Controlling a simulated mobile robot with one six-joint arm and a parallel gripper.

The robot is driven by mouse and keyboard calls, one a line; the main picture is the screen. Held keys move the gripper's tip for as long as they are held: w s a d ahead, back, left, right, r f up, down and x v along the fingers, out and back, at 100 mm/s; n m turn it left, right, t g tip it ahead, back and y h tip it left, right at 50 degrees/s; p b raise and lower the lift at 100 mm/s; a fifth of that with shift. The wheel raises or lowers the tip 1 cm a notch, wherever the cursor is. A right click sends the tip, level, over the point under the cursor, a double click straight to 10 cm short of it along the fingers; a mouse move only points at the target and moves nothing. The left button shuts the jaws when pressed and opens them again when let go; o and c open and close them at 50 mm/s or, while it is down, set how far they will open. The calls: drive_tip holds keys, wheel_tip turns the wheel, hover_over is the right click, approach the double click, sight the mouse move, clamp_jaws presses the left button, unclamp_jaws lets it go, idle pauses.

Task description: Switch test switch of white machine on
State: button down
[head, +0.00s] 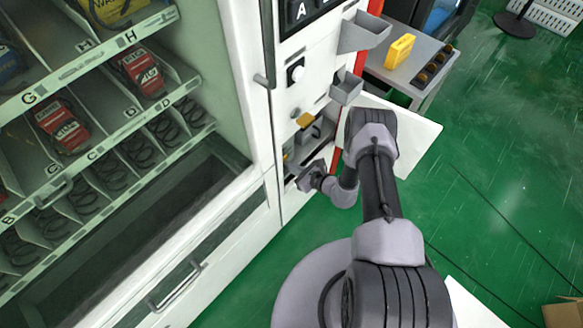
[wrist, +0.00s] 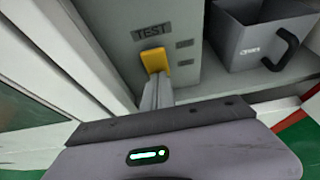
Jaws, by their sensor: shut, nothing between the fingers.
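The test switch is a yellow lever (wrist: 155,60) under a dark TEST label (wrist: 151,30) on a grey panel in the wrist view. My gripper (wrist: 156,82) is shut and empty, its fingers reaching up to the lower end of the lever. I cannot tell whether they touch it. In the head view my gripper (head: 299,182) is low inside the open compartment of the white machine (head: 259,120). My wrist hides part of that compartment there. The switch is too small to make out clearly in the head view.
A grey box with a dark handle (wrist: 255,42) sits right of the switch. The compartment's open white door (head: 415,130) stands right of my arm. Metal trays (head: 362,34) stick out above. A table (head: 430,55) with a yellow item stands behind.

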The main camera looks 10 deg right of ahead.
drive_tip(key=shift+r, duration=0.1)
drive_tip(key=shift+w+r+p, duration=0.1)
drive_tip(key=shift+r+p, duration=0.6)
drive_tip(key=shift+r, duration=0.1)
